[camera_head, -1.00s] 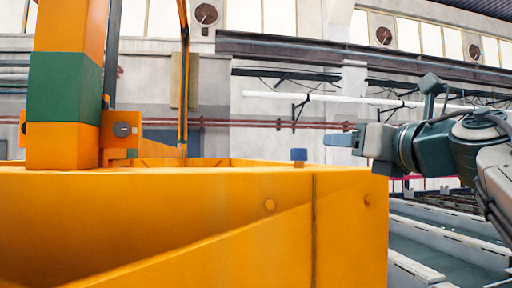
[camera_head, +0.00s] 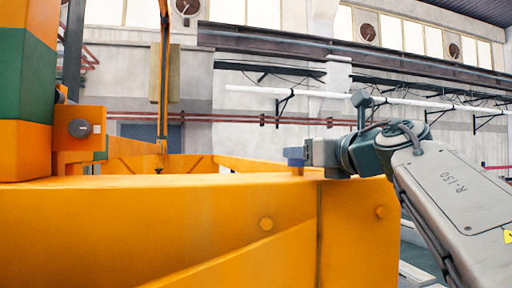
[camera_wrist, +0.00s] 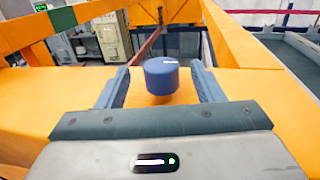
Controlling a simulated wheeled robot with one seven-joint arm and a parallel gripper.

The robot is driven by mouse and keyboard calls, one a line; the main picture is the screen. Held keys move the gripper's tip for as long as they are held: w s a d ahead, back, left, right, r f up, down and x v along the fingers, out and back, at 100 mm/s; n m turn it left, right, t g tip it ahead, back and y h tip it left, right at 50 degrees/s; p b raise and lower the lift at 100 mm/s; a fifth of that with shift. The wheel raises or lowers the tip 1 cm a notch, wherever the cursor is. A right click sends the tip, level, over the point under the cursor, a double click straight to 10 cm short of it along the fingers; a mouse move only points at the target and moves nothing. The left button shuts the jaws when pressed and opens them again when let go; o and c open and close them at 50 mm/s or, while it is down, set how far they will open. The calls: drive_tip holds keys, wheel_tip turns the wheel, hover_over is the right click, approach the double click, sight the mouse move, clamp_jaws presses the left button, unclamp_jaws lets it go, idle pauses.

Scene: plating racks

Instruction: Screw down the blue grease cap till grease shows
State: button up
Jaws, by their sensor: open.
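The blue grease cap (camera_wrist: 161,77) is a short cylinder with a small white mark on its top edge. It stands on the flat orange top of the machine frame (camera_wrist: 60,110). My gripper (camera_wrist: 162,84) is open, with one blue-grey finger on each side of the cap. Gaps show between the cap and both fingers in the wrist view. In the head view the cap (camera_head: 294,153) is at the tip of my gripper (camera_head: 299,160), near the right end of the orange frame, and partly covered by a finger. No grease is visible.
An orange post with a green band (camera_head: 27,75) stands at the left, with a bracket and round grey knob (camera_head: 79,128) beside it. Orange beams run behind the frame's top. The space right of the frame is open.

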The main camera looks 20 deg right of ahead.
drive_tip(key=shift+w+a+p, duration=0.15)
drive_tip(key=shift+w+p, duration=0.05)
drive_tip(key=shift+w, duration=0.7)
drive_tip(key=shift+w+a+p, duration=0.15)
drive_tip(key=shift+w+a, duration=0.05)
drive_tip(key=shift+w, duration=0.75)
drive_tip(key=shift+w+a+p, duration=0.15)
drive_tip(key=shift+w+p, duration=0.05)
drive_tip(key=shift+w, duration=0.7)
drive_tip(key=c, duration=1)
